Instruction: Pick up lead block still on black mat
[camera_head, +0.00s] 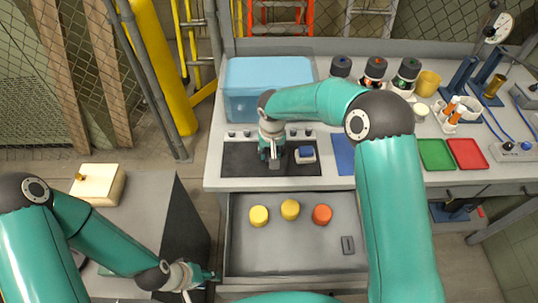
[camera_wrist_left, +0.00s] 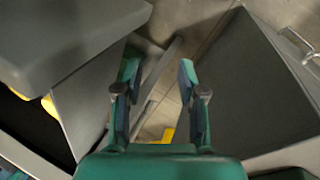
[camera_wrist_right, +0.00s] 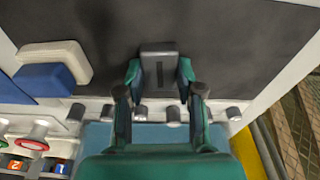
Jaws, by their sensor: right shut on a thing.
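The black mat (camera_head: 240,160) lies on the workbench; it fills the upper part of the right wrist view (camera_wrist_right: 240,50). A grey lead block (camera_wrist_right: 158,72) with a dark slot is between the fingertips of my right gripper (camera_wrist_right: 160,88), which is shut on it. In the head view the block (camera_head: 275,164) is small below my right gripper (camera_head: 271,150), over the mat. I cannot tell whether it touches the mat. Another grey block (camera_head: 347,245) lies in the open drawer. My left gripper (camera_head: 208,285) is open and empty, low beside the drawer; its fingers are apart in the left wrist view (camera_wrist_left: 158,80).
A blue-and-white block (camera_head: 305,154) sits on the mat, right of my right gripper. A blue bin (camera_head: 245,95) stands behind. Green (camera_head: 436,154) and red (camera_head: 467,153) trays lie right.

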